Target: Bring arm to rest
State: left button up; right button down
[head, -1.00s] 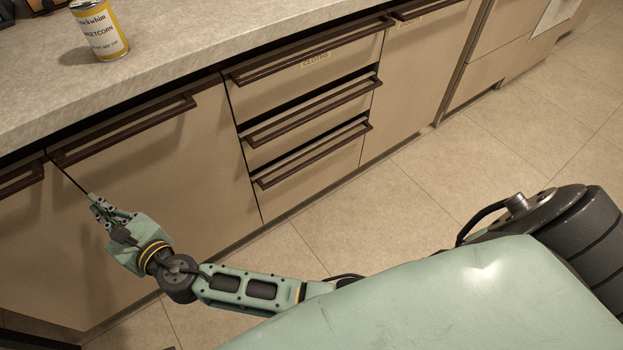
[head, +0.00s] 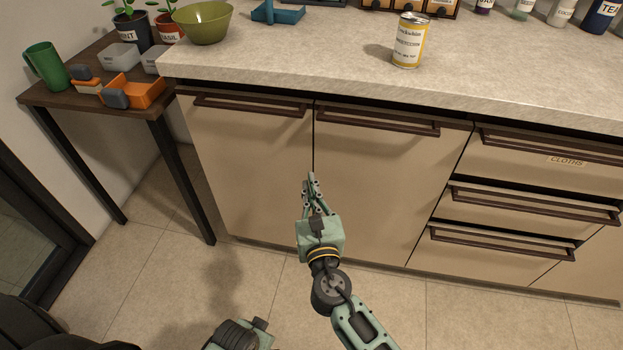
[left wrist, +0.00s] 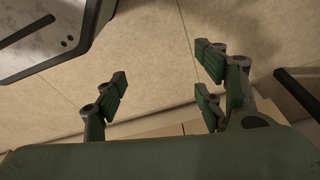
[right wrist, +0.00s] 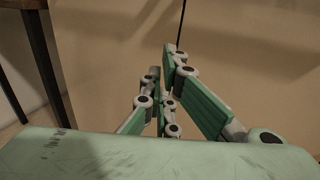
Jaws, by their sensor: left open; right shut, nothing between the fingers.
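My right gripper (head: 312,180) is in front of the seam between two beige cabinet doors, below their dark handles. Its fingers are together and hold nothing. It also shows in the right wrist view (right wrist: 160,75), with the fingers closed up before a beige door. My left gripper (left wrist: 165,75) is open and empty in the left wrist view, with tiled floor behind its spread fingers. In the head view a green and dark piece of my left arm shows at the bottom edge; its fingers are not visible there.
A counter (head: 330,60) runs above the cabinets, with a yellow-labelled can (head: 410,42) and a green bowl (head: 203,22). A dark side table (head: 75,98) at left holds a green mug (head: 47,66) and an orange tray (head: 146,92). The floor (head: 180,265) in front is tiled and open.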

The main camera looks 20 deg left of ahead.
pick_arm(q)
jog(key=shift+s+f, duration=0.45)
jog(key=shift+f, duration=0.3)
pick_arm(e)
jog(key=s, duration=0.6)
jog(key=shift+d, duration=0.2)
